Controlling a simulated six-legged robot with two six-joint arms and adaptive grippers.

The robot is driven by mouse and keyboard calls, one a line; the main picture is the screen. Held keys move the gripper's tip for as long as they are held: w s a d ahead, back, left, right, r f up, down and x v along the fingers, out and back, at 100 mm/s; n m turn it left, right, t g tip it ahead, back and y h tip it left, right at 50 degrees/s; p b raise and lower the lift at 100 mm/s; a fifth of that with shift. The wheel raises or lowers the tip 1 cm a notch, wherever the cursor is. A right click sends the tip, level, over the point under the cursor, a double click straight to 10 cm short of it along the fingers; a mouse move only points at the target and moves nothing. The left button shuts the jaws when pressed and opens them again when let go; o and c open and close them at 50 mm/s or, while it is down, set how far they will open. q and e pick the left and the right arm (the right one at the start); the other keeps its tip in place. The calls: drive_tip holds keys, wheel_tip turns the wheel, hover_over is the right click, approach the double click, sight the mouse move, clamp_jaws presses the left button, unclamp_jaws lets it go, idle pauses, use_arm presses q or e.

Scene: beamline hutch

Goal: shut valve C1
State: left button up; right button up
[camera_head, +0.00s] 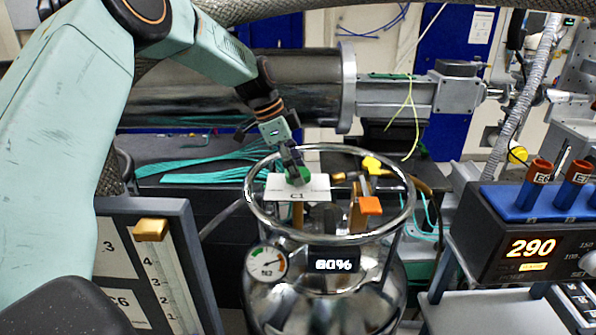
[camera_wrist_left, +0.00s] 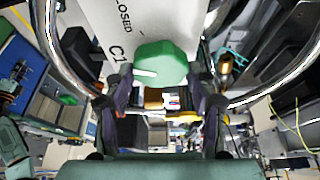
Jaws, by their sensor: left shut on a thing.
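Valve C1 has a green knob (camera_head: 301,176) beside a white plate marked C1 (camera_head: 312,190), inside the top ring of a shiny metal vessel (camera_head: 330,295). My left gripper (camera_head: 293,163) comes down from above and is shut on the green knob. The left wrist view shows the knob (camera_wrist_left: 160,63) at the fingertips, with the plate (camera_wrist_left: 105,20) behind it reading C1 and CLOSED. A pale line shows on the knob in that view. The fingers partly hide the knob in the head view. My right gripper is not in view.
An orange handle (camera_head: 370,206) and a yellow part (camera_head: 371,164) stand inside the vessel's ring (camera_head: 412,205). A gauge (camera_head: 266,263) and a 60% display (camera_head: 334,265) are on its front. A heater block reading 290 (camera_head: 530,247) stands at right, a framed board (camera_head: 185,235) at left.

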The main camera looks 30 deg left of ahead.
use_arm(q)
drive_tip(key=m, duration=0.2)
drive_tip(key=m+g, duration=0.1)
drive_tip(key=shift+w+a+r+m+h, duration=0.1)
drive_tip(key=shift+w+a+m+h, duration=0.1)
drive_tip(key=shift+m+h, duration=0.15)
drive_tip(key=shift+r+m+g+p, duration=0.15)
drive_tip(key=shift+m+g+p, duration=0.75)
drive_tip(key=shift+m, duration=1.35)
drive_tip(key=shift+w, duration=0.1)
drive_tip(key=o, duration=1.2)
drive_tip(key=shift+a, duration=0.2)
drive_tip(key=shift+c, duration=0.2)
drive_tip(key=shift+d, duration=0.15)
drive_tip(key=shift+d, duration=0.1)
